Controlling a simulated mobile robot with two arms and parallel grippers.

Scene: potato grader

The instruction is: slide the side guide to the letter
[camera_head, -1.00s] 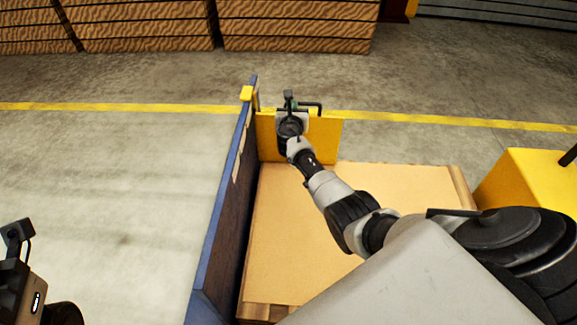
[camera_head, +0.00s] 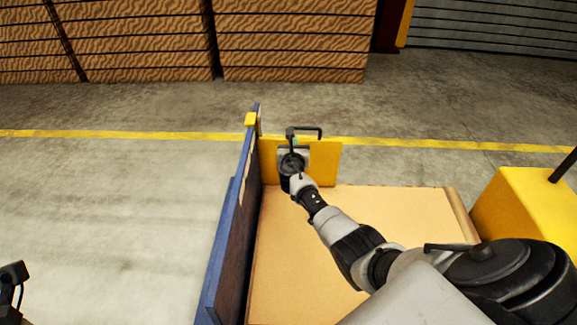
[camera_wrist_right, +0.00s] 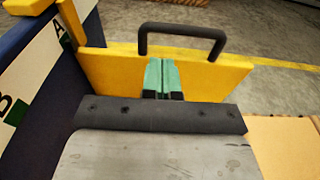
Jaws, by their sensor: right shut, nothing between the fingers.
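The side guide is a yellow upright plate (camera_head: 325,162) with a black bar handle (camera_head: 308,129) at its top. It stands across the far end of the tan bed, beside a blue side board (camera_head: 222,240). In the right wrist view the plate (camera_wrist_right: 110,72) is close, with the handle (camera_wrist_right: 180,28) rising above it. The letters A (camera_wrist_right: 60,36) and B (camera_wrist_right: 5,103) show on the board; the plate is near A. My right gripper (camera_wrist_right: 163,80) is shut and empty, its green fingers in front of the plate below the handle. Whether they touch is unclear. My left gripper (camera_head: 12,285) is partly cut off at lower left.
The tan bed (camera_head: 400,215) lies under my right arm. A yellow box (camera_head: 525,215) with a dark bar stands at right. A yellow line (camera_head: 100,134) crosses the concrete floor, and stacked wooden crates (camera_head: 290,40) stand behind. The floor at left is clear.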

